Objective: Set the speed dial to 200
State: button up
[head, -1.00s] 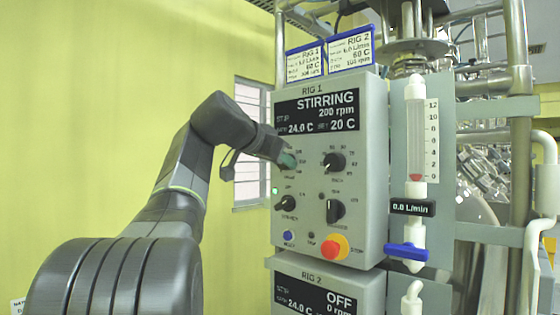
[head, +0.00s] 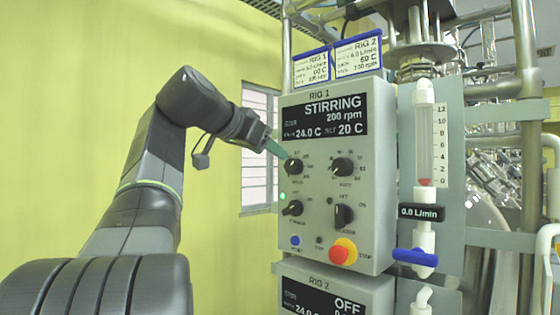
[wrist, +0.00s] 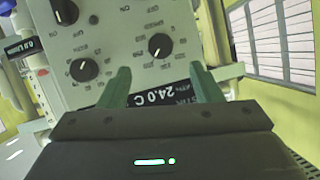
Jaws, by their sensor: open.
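The RIG 1 control box (head: 377,110) has a dark display (head: 325,116) reading STIRRING, 200 rpm. The upper-left black dial (head: 294,167), which appears to be the speed dial, is uncovered, with a white pointer mark. My gripper (head: 276,149) is just left of and above that dial, apart from it. In the wrist view, the panel is upside down. My green fingers (wrist: 159,70) are spread and empty, with the dial (wrist: 160,45) beyond and between their tips. The dial's scale labels are too small to read.
Another dial (head: 343,167) sits to the right, with two more knobs below (head: 292,208) (head: 342,215). A red stop button (head: 340,254) on yellow is lower. The RIG 2 box (head: 370,290) is underneath. A flow tube (head: 425,140) stands right.

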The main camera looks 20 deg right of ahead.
aim_at(290, 166)
jog(key=v, duration=0.4)
jog(key=shift+s+a+r, duration=0.15)
jog(key=shift+a, duration=0.15)
jog(key=shift+d, duration=0.1)
jog(key=x, duration=1.3)
jog(key=shift+d, duration=0.25)
